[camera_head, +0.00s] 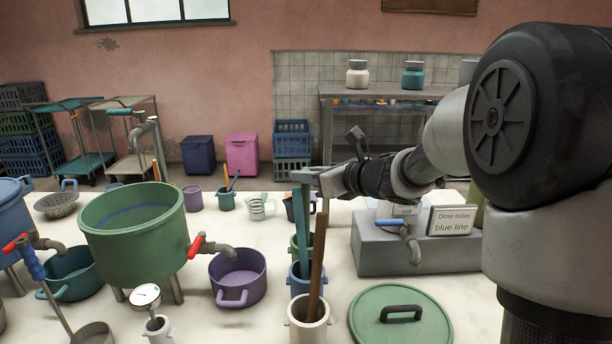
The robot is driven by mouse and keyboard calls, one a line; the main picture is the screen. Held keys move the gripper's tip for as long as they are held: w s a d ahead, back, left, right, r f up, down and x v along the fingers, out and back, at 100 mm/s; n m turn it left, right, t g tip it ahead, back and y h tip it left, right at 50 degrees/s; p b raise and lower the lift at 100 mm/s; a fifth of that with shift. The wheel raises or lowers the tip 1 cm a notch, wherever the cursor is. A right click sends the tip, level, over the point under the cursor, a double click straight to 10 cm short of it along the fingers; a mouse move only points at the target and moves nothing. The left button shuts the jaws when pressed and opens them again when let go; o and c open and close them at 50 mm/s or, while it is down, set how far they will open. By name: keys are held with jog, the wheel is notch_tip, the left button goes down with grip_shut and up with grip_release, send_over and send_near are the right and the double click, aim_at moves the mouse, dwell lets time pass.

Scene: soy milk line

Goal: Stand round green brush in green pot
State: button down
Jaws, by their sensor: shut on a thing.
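My gripper (305,176) is shut on the upper part of an upright teal-green handle (304,225), which I take for the round green brush. Its lower end overlaps the blue pot (300,287); I cannot tell whether it is inside that pot or in front of it. No round brush head shows. A green pot (294,246) stands just behind the blue pot, partly covered by the handle. Another small green pot (226,203) with a blue stick in it stands farther back on the left.
A white pot (307,330) holding a brown stick (318,265) stands in front of the blue pot. A green lid (400,318) lies to the right. A purple pan (238,280) and a large green vat (135,240) stand left. A grey block (385,258) with a tap stands right.

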jog(key=shift+f, duration=0.25)
jog(key=c, duration=1.6)
grip_release()
jog(key=p+v, duration=0.2)
jog(key=v, duration=1.5)
jog(key=shift+s+d, duration=0.15)
jog(key=shift+s, duration=0.05)
